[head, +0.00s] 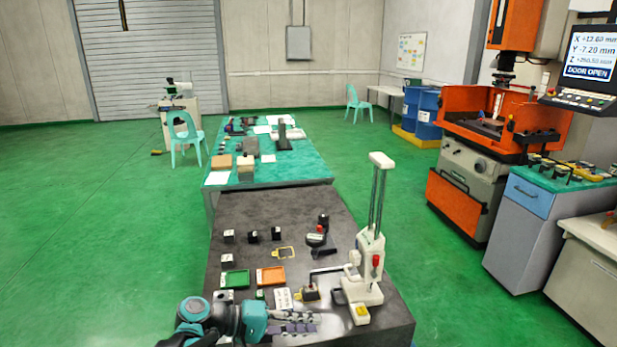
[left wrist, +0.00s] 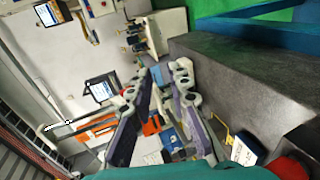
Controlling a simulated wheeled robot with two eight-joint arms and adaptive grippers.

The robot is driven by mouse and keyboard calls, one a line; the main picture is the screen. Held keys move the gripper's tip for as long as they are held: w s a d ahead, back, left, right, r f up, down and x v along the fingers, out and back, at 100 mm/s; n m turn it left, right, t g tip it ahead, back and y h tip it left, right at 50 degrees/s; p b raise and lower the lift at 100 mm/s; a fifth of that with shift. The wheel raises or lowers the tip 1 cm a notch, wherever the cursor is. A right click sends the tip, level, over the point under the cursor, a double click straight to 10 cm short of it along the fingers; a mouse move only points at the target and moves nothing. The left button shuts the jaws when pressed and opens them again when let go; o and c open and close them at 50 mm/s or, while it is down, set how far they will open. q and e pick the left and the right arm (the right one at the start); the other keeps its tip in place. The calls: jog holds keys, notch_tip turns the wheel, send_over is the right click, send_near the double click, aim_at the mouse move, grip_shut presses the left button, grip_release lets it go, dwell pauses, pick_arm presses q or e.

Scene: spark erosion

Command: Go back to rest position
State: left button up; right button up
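My left gripper (head: 294,322) is low over the front edge of the dark table (head: 345,228), pointing right. In the left wrist view its two fingers (left wrist: 161,78) stand apart with nothing held between them. The teal wrist shows at the bottom of the head view. My right gripper is in neither view.
Near my left gripper are a green tray (head: 235,279), an orange tray (head: 271,275), a white card (head: 283,298) and a white stand with tall rods (head: 368,265). A teal table (head: 300,165) adjoins behind. An orange machine (head: 470,150) stands right.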

pick_arm(q)
jog(key=s+a+f+m+t+y, duration=0.1)
jog(key=s+a+f+t+y, duration=0.1)
jog(key=s+a+y, duration=0.5)
jog(key=s+a+f+m+t+y, duration=0.1)
jog(key=s+a+f+t+y, duration=0.1)
jog(key=s+a+y, duration=0.5)
jog(key=s+a+f, duration=0.1)
jog(key=s+a, duration=0.1)
jog(key=a, duration=0.1)
jog(key=shift+s+a+f, duration=0.15)
jog(key=shift+s+a, duration=0.05)
jog(key=shift+s, duration=0.05)
